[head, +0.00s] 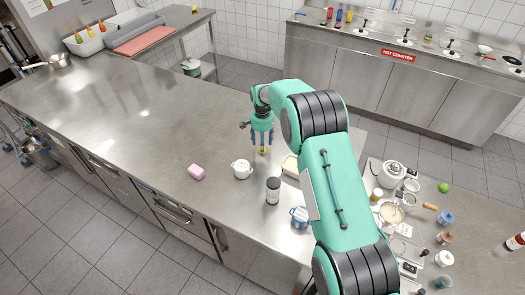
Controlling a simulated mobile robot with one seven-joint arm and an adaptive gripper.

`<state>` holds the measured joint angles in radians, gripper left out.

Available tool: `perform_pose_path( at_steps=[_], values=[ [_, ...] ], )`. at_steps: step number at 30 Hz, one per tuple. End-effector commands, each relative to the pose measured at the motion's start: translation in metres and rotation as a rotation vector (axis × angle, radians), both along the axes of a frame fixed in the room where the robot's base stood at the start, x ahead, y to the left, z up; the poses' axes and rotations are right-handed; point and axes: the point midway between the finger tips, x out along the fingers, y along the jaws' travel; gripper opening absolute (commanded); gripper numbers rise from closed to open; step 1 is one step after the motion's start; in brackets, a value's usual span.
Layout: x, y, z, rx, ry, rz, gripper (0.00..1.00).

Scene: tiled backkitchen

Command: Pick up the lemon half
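The lemon half (262,152) is a small yellow piece on the steel counter (120,130), near its far edge in the head view. My gripper (262,146) points down right over it. Its fingers are apart, with the lemon half showing between and just below their tips. I see no finger clearly touching it. The lemon half is too small here to tell which way its cut face lies.
A white cup (242,168) and a pink block (196,172) stand nearby. A dark jar (272,190), a blue-and-white container (299,217) and a pale tray (290,165) are close to my arm. The counter's left is mostly clear.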

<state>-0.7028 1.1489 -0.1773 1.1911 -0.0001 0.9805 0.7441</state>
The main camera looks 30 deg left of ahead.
Motion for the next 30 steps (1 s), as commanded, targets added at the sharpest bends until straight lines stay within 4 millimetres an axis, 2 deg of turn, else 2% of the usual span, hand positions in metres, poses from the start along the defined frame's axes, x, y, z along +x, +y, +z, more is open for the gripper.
perform_pose_path(
  at_steps=[3, 9, 26, 30],
  values=[
    [0.0, 0.0, -0.014, 0.0, 0.0, 0.0, 0.58],
    [0.0, 0.0, -0.026, 0.001, -0.001, 0.0, 0.58],
    [0.0, 0.0, -0.027, 0.001, -0.001, 0.0, 0.58],
    [0.0, 0.0, -0.027, 0.001, -0.001, 0.0, 0.32]
  ],
)
